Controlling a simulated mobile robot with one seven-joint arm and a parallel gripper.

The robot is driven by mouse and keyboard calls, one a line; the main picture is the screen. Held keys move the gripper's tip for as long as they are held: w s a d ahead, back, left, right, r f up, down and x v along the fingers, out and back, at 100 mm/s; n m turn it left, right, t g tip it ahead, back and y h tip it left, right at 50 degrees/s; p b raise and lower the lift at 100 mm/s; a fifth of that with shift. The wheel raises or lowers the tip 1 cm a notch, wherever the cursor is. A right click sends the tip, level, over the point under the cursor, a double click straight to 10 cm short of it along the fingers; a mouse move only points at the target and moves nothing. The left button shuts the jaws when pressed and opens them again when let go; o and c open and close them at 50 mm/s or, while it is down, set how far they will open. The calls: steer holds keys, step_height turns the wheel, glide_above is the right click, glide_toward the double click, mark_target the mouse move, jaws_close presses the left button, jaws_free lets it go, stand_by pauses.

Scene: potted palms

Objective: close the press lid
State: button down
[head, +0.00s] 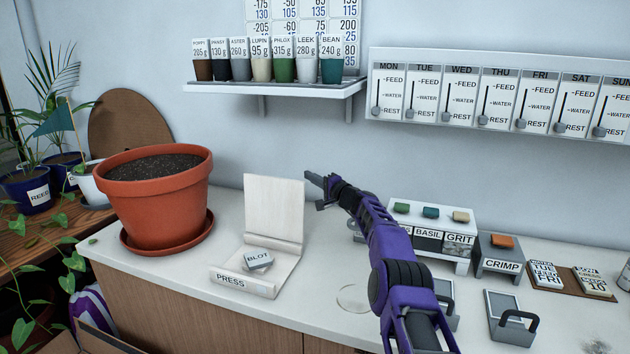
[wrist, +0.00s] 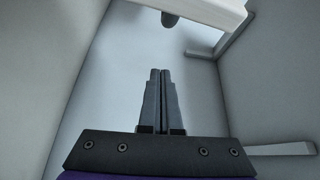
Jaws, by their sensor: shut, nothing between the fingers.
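The press (head: 243,284) is a pale box labelled PRESS on the white counter, left of centre in the head view. Its lid (head: 273,207) stands open, upright at the back of the base. A grey block labelled BLOT (head: 257,260) lies in the press base. My gripper (head: 310,178) is to the right of the lid's upper part and above the counter, apart from the lid as far as I can see. In the wrist view my gripper (wrist: 160,73) is shut and empty, with its fingertips together. The press is not clearly identifiable in the wrist view.
A large terracotta pot (head: 158,200) stands left of the press. A shelf (head: 275,88) with several labelled cups is on the wall above. Boxes labelled BASIL and GRIT (head: 437,241) and a CRIMP box (head: 500,267) stand to the right.

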steer(key=shift+s+a+f, duration=0.1)
steer(key=shift+s+a, duration=0.5)
steer(key=shift+s, duration=0.25)
steer(key=shift+s+a+f, duration=0.1)
steer(key=shift+s+a, duration=0.45)
steer(key=shift+s, duration=0.25)
steer(key=shift+s+r, duration=0.1)
steer(key=shift+s+a+r+b, duration=0.15)
steer(key=shift+s+a+b, duration=0.05)
steer(key=shift+s+b, duration=0.2)
